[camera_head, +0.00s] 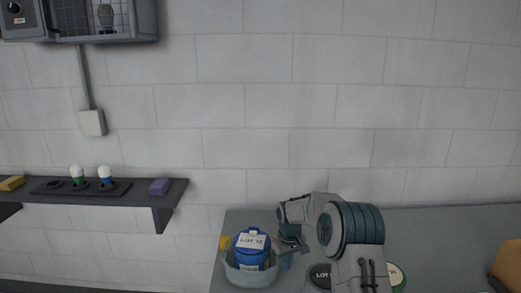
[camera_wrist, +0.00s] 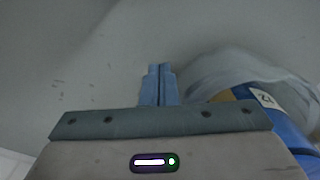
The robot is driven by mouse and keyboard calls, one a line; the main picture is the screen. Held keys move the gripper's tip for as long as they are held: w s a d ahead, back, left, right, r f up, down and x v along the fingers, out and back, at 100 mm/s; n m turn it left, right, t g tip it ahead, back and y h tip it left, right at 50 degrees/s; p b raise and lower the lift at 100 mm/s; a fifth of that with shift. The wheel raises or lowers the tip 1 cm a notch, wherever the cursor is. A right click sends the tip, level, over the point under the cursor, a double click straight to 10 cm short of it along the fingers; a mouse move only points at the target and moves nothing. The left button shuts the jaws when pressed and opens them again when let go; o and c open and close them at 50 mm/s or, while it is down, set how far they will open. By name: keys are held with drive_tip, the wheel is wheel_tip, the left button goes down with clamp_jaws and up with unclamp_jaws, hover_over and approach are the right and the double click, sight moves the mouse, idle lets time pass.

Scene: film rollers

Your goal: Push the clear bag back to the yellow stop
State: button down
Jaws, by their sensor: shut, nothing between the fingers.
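The clear bag (camera_head: 232,272) stands on the grey table around a blue jar (camera_head: 252,244) labelled "LOT 12". A small yellow piece, apparently the yellow stop (camera_head: 224,242), shows just behind and left of the jar; the rest of it is hidden. My gripper (camera_head: 288,262) is low, just right of the bag. In the wrist view my gripper (camera_wrist: 160,68) has its two blue fingers shut together and empty. The bag (camera_wrist: 225,68) and the blue jar (camera_wrist: 290,128) lie to the right of the fingers there, with a visible gap at the fingertips.
Another jar (camera_head: 319,276) marked "LOT" and a green-rimmed jar (camera_head: 397,274) stand partly behind my arm. An orange-brown box (camera_head: 509,262) is at the right edge. A dark wall shelf (camera_head: 150,198) holds bulbs and small blocks. The back right of the table (camera_head: 440,232) is clear.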

drive_tip(key=shift+w+a, duration=0.25)
drive_tip(key=shift+a, duration=0.7)
drive_tip(key=shift+d, duration=0.1)
drive_tip(key=shift+s+d, duration=0.3)
drive_tip(key=shift+d, duration=0.65)
drive_tip(key=shift+s+d, duration=0.25)
drive_tip(key=shift+d, duration=0.7)
